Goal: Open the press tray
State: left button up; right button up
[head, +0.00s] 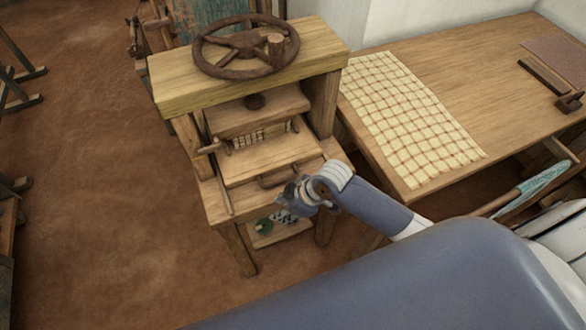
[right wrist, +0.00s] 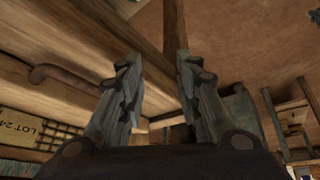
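The wooden press (head: 248,85) stands left of the table, with a rusty wheel (head: 245,45) on top. Its press tray (head: 262,160) sits under the pressing board, with checked cloth partly showing behind it. A rusty bar handle (head: 280,180) is on the tray's front; the handle also shows at left in the right wrist view (right wrist: 62,76). My right gripper (head: 287,203) is just in front of the handle, at its right end. In the right wrist view its fingers (right wrist: 160,68) are apart with nothing between them, and the handle lies outside them. My left gripper is not in view.
A table (head: 455,75) with checked cloth (head: 405,115) stands at right, close to the press. A low shelf (head: 278,235) under the press holds a small green item. A label reading "LOT 24" (right wrist: 30,127) shows in the right wrist view.

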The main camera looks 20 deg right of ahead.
aim_at(284, 179)
jog(key=w+d+r+n+g, duration=0.2)
jog(key=w+d+r+n, duration=0.55)
jog(key=r, duration=0.35)
jog(key=x, duration=1)
jog(key=shift+d+f+p, duration=0.15)
jog(key=shift+f+p, duration=0.15)
jog(key=shift+f, duration=0.15)
grip_shut()
